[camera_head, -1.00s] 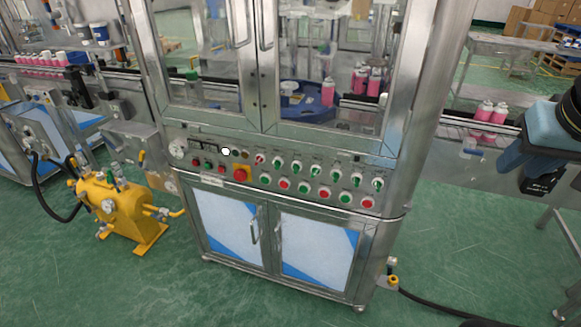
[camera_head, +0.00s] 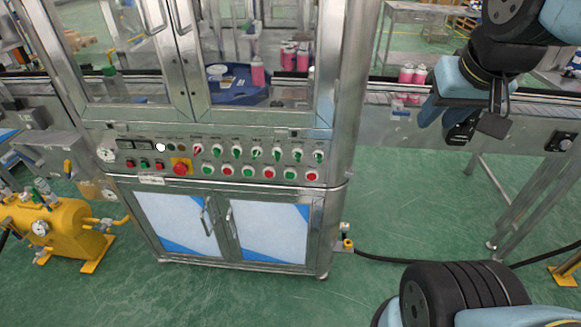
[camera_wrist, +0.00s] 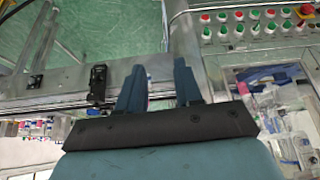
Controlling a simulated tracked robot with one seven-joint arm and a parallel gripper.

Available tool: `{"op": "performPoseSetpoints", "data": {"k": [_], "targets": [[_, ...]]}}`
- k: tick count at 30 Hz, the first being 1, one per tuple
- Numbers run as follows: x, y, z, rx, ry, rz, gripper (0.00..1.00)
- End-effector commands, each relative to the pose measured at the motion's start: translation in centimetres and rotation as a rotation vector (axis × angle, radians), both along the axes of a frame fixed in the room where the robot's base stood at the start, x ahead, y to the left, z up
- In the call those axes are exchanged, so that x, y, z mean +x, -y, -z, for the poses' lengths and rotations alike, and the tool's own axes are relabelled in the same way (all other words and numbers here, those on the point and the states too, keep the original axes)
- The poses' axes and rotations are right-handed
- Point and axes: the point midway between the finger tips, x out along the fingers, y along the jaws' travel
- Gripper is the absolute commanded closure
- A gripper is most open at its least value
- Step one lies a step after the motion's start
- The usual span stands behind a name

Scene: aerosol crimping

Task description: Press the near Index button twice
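The machine's control panel (camera_head: 225,158) faces me, with a row of green and red push buttons (camera_head: 247,173) below a row of selector switches (camera_head: 257,153). A red knob on a yellow plate (camera_head: 180,168) is at its left part. The labels are too small to read, so I cannot tell which button is Index. The panel appears upside down at the upper right in the wrist view (camera_wrist: 255,22). My gripper (camera_head: 443,130) is right of the cabinet, clear of the panel. Its blue fingers are apart and empty in the wrist view (camera_wrist: 160,78).
A conveyor (camera_head: 385,98) with pink cans (camera_head: 411,76) runs out to the right, behind my gripper. A steel corner post (camera_head: 350,95) stands between gripper and panel. A yellow pump (camera_head: 45,232) is at lower left. A black hose (camera_head: 400,260) lies on the green floor.

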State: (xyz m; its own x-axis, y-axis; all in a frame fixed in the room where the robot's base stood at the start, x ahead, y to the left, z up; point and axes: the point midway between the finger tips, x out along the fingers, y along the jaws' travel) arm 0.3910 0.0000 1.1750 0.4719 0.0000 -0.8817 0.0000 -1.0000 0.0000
Motion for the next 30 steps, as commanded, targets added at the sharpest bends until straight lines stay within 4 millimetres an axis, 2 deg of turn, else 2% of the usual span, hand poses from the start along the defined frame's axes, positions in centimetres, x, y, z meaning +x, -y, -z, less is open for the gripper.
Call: {"op": "performPoseSetpoints", "data": {"k": [1, 11, 30], "targets": [[0.00, 0.00, 0.00, 0.000, 0.000, 0.000, 0.70], [0.00, 0.00, 0.00, 0.000, 0.000, 0.000, 1.00], [0.00, 0.00, 0.00, 0.000, 0.000, 0.000, 1.00]]}}
